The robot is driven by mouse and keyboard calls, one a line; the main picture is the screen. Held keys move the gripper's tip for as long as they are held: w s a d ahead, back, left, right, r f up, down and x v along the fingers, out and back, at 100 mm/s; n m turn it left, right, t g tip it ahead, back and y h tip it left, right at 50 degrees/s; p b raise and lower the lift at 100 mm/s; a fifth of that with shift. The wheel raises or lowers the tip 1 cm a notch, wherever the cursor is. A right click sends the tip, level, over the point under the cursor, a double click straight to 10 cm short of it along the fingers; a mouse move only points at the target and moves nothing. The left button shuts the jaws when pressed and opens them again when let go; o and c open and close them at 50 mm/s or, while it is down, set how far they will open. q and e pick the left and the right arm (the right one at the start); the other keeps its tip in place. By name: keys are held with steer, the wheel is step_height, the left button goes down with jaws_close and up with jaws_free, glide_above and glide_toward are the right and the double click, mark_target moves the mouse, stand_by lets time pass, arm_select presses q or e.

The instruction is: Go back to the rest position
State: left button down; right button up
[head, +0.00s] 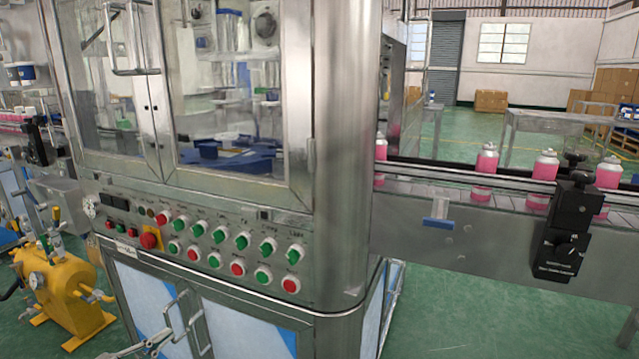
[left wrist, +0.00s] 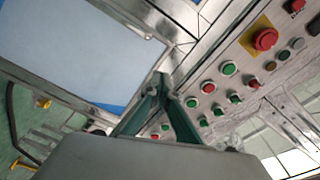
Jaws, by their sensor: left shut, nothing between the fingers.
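My left gripper (head: 158,340) shows at the bottom of the head view, low in front of the cabinet doors of the crimping machine (head: 345,150). In the left wrist view its dark green fingers (left wrist: 161,85) come together at the tips, shut and empty. The control panel (head: 130,215) with red and green buttons is above the gripper and apart from it in the head view. The panel's red emergency button (left wrist: 265,39) also shows in the left wrist view. My right gripper is in neither view.
Metal door handles (head: 196,325) stick out close to my left gripper. A yellow pump or tank (head: 65,300) stands on the green floor at the left. A conveyor (head: 420,190) carries pink cans (head: 485,172) at the right. Clear floor shows at the lower right.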

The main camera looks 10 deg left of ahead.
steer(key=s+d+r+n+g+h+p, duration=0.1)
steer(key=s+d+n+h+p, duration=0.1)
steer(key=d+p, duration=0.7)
steer(key=p, duration=0.6)
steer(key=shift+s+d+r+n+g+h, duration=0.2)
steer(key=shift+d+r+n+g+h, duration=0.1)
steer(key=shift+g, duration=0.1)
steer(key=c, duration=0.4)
arm_select(q)
steer(key=s+d+n+g+y, duration=0.1)
steer(key=s+d+n, duration=0.3)
steer(key=s+d, duration=0.4)
steer(key=s+d+n+g+y, duration=0.1)
steer(key=s+d+n+g, duration=0.2)
steer(key=s+d, duration=0.6)
steer(key=s+d+n+g+y, duration=0.1)
steer(key=s+d+n, duration=0.5)
steer(key=s, duration=1.5)
steer(key=d+g, duration=0.1)
steer(key=d, duration=0.2)
steer(key=shift+f, duration=0.35)
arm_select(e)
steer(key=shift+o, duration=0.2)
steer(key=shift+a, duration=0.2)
